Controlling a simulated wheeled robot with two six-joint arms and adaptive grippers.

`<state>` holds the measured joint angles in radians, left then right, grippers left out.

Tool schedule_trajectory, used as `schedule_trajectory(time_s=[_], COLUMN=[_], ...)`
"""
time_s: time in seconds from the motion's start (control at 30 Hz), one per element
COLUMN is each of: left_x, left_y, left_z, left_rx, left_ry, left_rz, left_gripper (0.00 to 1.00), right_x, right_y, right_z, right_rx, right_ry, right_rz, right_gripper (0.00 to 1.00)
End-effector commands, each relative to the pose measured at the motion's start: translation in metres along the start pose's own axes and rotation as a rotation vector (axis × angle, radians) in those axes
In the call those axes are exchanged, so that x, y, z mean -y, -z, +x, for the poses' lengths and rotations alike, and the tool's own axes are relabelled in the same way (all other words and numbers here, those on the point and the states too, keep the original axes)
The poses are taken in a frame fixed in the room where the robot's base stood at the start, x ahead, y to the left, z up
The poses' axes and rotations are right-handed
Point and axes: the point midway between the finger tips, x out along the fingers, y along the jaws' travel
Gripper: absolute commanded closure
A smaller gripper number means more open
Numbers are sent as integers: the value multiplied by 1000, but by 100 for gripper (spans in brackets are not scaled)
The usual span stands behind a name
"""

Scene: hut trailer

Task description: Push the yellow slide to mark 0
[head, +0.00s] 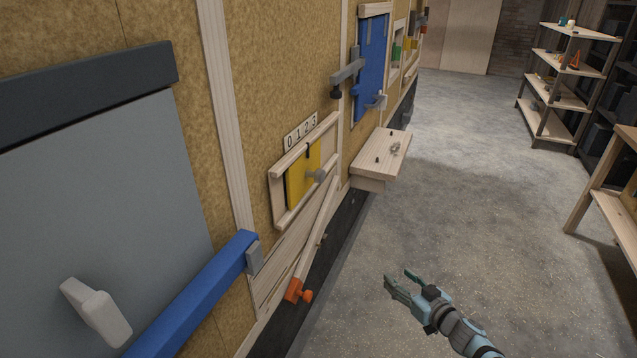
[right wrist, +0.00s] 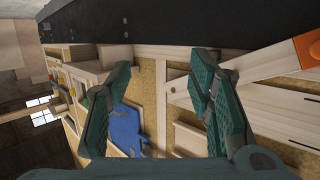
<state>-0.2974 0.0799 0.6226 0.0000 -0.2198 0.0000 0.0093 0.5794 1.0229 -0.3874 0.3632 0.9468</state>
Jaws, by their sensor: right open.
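The yellow slide (head: 298,183) sits in a pale wooden frame (head: 277,205) on the wall, with a grey knob (head: 317,176) on its right part. A white strip with marks 0 to 3 (head: 300,131) is fixed above the frame. A small dark pointer at the slide's top edge seems to stand near mark 2. My right gripper (head: 400,281) is open and empty, over the floor to the right of the slide and well apart from it. Its spread fingers also show in the right wrist view (right wrist: 170,95), where I cannot make out the slide. My left gripper is not in view.
A wooden ledge (head: 378,158) juts from the wall right of the slide. A sloping wooden bar with an orange end (head: 296,291) is below it. A blue bar (head: 195,305) and grey panel are at left.

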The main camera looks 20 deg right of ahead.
Motion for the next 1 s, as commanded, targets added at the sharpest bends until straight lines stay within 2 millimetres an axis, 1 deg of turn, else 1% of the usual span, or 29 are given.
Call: schedule_trajectory(time_s=[0.03, 0.07, 0.1, 0.13, 0.17, 0.2, 0.23, 0.3, 0.37, 0.47, 0.57, 0.8, 0.9, 1.0], left_x=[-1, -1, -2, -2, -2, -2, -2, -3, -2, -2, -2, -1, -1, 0], left_y=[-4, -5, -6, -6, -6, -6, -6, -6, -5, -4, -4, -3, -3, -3], left_z=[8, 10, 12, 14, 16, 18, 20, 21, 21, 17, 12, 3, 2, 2], left_rx=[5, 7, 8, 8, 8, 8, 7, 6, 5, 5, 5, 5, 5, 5], left_ry=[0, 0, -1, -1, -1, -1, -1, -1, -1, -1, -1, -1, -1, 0], left_rz=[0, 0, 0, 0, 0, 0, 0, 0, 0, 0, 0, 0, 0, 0], left_gripper=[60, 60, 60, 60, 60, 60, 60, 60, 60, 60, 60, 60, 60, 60], right_x=[2, 8, 19, 28, 38, 51, 59, 73, 81, 90, 103, 146, 161, 170], right_y=[69, 109, 157, 188, 214, 243, 259, 282, 291, 296, 302, 312, 314, 315], right_z=[14, 16, 14, 9, 2, -9, -17, -33, -39, -34, -21, 27, 43, 55], right_rx=[-126, -187, -246, -275, -290, -294, -286, -253, -231, -225, -228, -228, -225, -225], right_ry=[104, 181, 287, 366, 440, 530, 588, 682, 721, 733, 734, 730, 731, 728], right_rz=[-12, -14, -23, -32, -43, -62, -76, -102, -110, -108, -104, -100, -100, -102], right_gripper=[52, 52, 52, 52, 52, 52, 52, 52, 52, 52, 52, 52, 52, 52])
